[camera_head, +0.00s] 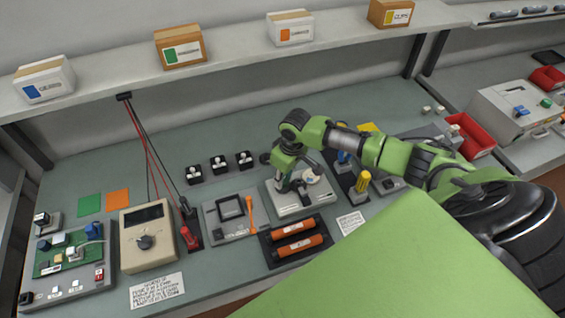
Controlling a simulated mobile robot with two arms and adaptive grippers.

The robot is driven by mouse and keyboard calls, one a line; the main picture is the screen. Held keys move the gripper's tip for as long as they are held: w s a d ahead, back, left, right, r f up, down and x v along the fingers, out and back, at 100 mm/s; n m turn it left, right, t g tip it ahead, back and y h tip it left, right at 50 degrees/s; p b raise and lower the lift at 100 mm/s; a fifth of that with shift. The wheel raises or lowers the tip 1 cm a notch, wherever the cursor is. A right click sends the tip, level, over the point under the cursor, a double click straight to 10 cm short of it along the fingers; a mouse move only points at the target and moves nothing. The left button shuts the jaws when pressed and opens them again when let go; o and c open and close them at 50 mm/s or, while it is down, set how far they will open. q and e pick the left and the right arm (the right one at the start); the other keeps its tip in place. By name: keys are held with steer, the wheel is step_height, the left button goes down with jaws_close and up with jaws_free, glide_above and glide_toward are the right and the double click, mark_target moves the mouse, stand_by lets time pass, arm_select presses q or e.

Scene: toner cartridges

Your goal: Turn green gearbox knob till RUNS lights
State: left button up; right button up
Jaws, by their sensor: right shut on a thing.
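A pale grey unit (292,210) with a round whitish part (312,176) on top lies on the bench in the middle; it looks like the gearbox. My right gripper (284,186) points down over the left part of this unit. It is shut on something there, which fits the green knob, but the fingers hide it. I cannot make out a lit RUNS lamp or its label. My left gripper is not in view.
Two orange cartridges (296,243) lie in a black tray just in front. A grey frame unit (229,215) and an orange tool (250,215) are at the left. A yellow-handled tool (362,181) stands at the right. A beige meter (147,238) is farther left.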

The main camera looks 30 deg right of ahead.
steer(key=shift+m, duration=0.4)
steer(key=m+h, duration=0.1)
steer(key=m, duration=0.5)
steer(key=shift+a, duration=0.15)
steer(key=m, duration=0.4)
steer(key=shift+g+h, duration=0.3)
steer(key=m, duration=0.3)
steer(key=shift+m, duration=0.4)
steer(key=shift+h, duration=0.3)
steer(key=o, duration=0.9)
